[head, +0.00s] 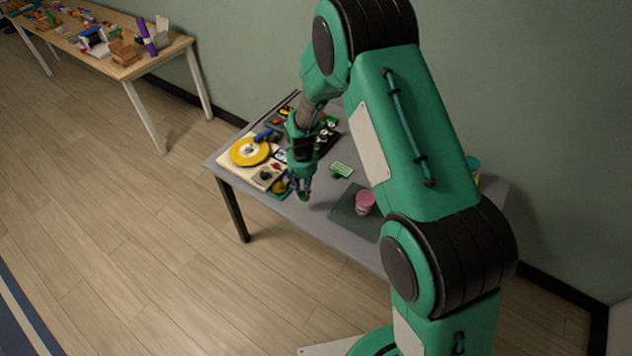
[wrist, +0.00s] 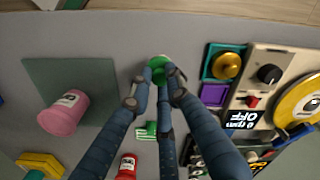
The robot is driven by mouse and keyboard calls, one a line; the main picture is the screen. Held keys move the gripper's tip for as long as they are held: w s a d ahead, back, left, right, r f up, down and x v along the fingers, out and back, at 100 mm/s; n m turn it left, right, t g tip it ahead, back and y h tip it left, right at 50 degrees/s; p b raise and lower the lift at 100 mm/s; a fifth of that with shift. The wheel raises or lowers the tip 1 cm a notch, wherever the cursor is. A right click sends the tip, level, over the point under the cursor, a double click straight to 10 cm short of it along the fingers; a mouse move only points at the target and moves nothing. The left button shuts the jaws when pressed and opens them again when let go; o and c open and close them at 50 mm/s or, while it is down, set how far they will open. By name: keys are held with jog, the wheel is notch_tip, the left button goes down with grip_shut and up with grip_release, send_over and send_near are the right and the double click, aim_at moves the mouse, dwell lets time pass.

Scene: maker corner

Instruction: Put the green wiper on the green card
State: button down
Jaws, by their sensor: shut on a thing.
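My gripper (head: 301,186) is shut on a small green thing, seemingly the green wiper (wrist: 159,64), above the grey table near its front edge. The fingers partly hide it. I cannot tell whether it touches the tabletop. A flat dark green square, seemingly the green card (wrist: 92,73), lies left of the fingers in the wrist view; in the head view it is right of my gripper (head: 343,218). A pink jar (wrist: 63,115) stands on the card; it also shows in the head view (head: 365,203).
A light green ribbed piece (head: 342,170) lies behind my gripper. Bare tabletop separates gripper and card.

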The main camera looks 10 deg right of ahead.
jog(key=w+d+r+b, duration=0.2)
jog(key=w+d+r, duration=0.1)
jog(key=w+d, duration=0.65)
notch_tip(320, 180, up, 2)
send_over(340, 171)
jog(key=shift+w+r+b, duration=0.1)
jog(key=shift+b, duration=0.25)
jog(key=shift+f+b, duration=0.4)
jog(key=shift+f, duration=2.75)
jog(key=shift+f, duration=0.1)
jog(key=shift+f, duration=1.75)
jog(key=shift+f+b, duration=0.15)
jog(key=shift+b, duration=0.15)
jog(key=c, duration=1.6)
grip_release()
jog(key=shift+c, duration=0.2)
